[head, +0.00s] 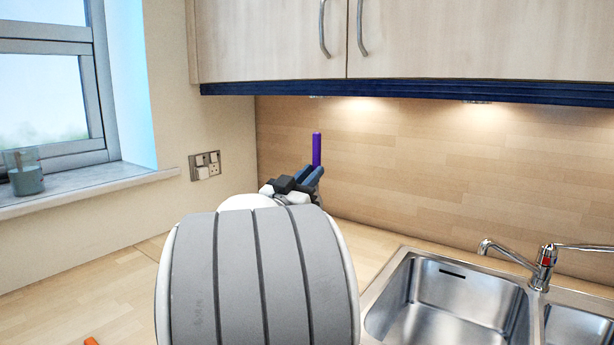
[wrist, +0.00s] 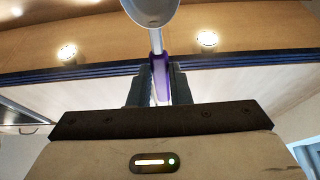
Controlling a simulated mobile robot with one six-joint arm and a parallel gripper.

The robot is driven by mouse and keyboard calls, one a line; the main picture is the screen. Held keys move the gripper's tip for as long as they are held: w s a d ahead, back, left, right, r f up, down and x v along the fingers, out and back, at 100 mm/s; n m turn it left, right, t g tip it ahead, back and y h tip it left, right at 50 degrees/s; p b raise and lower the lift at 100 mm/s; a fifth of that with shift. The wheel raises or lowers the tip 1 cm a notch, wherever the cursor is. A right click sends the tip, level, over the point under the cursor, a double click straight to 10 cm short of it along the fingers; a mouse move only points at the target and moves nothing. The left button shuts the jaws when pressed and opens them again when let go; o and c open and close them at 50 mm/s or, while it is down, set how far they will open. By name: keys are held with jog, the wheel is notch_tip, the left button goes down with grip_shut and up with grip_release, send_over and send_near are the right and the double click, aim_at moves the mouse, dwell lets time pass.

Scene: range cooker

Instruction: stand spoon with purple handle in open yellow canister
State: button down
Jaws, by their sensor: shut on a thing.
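The spoon with the purple handle (head: 317,149) stands roughly upright above my gripper (head: 309,178) in the head view. In the wrist view my gripper (wrist: 156,88) is shut on the spoon's purple handle (wrist: 160,78), with the pale metal shaft and bowl (wrist: 152,8) reaching past the fingertips to the top edge. In the head view the bowl is hidden behind my arm. No yellow canister shows in either view; my arm covers much of the counter in the head view.
A sink (head: 455,300) with a tap (head: 543,265) is at the right. Wall cupboards (head: 270,40) hang above. A glass jar (head: 24,172) stands on the windowsill at the left. A small orange thing (head: 91,341) shows at the bottom edge.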

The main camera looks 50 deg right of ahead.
notch_tip(320, 180, down, 16)
jog(key=b, duration=1.2)
jog(key=shift+r+b, duration=0.25)
jog(key=shift+b, duration=0.1)
dwell(0.7)
jog(key=c, duration=1.3)
grip_release()
jog(key=shift+o, duration=0.2)
jog(key=v, duration=0.7)
jog(key=shift+a+f, duration=0.2)
jog(key=shift+a, duration=0.15)
